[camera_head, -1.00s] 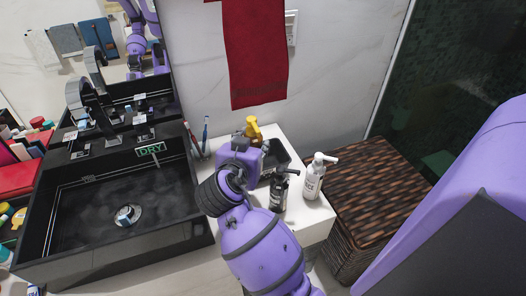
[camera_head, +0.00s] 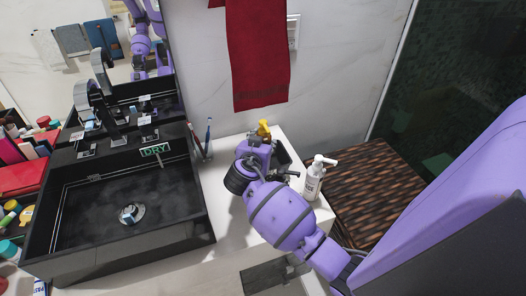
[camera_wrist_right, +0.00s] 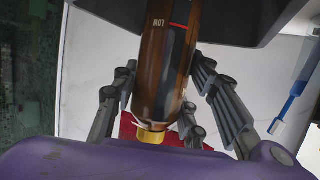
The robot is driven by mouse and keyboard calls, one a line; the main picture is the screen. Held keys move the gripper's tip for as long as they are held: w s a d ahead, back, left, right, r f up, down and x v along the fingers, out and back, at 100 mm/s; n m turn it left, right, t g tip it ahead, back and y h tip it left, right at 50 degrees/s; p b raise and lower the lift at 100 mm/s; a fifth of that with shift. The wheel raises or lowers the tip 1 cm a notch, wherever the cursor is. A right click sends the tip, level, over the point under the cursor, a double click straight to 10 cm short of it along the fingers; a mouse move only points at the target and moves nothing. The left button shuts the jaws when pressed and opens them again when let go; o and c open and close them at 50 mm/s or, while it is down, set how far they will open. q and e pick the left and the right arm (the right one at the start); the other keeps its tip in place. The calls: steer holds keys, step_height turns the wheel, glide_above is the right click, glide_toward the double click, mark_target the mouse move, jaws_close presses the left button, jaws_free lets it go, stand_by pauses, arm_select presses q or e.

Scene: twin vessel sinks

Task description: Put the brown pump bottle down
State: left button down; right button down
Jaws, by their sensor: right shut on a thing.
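The brown pump bottle (camera_wrist_right: 158,70) is between the fingers of my right gripper (camera_wrist_right: 164,88) in the right wrist view. Its gold collar shows at the lower end of the picture. In the head view only its yellow-gold pump top (camera_head: 264,129) shows behind my right gripper (camera_head: 262,146); the rest is hidden. The gripper is shut on the bottle over the white counter (camera_head: 229,205), beside a black tray (camera_head: 283,153). I cannot tell whether the bottle's base touches a surface. My left gripper is not directly in view.
A white pump bottle (camera_head: 313,182) stands right of my right gripper. A dark pump head (camera_head: 290,174) shows beside my arm, its bottle mostly hidden. A black sink (camera_head: 185,222) and toothbrushes (camera_head: 208,140) are left. A woven basket (camera_head: 375,185) is right.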

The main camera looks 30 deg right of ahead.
steer(key=shift+f, duration=1.7)
steer(key=shift+f, duration=0.15)
steer(key=c, duration=1.5)
jaws_free()
steer(key=shift+f, duration=0.2)
steer(key=o, duration=0.5)
steer(key=shift+r, duration=0.1)
steer(key=shift+c, duration=0.2)
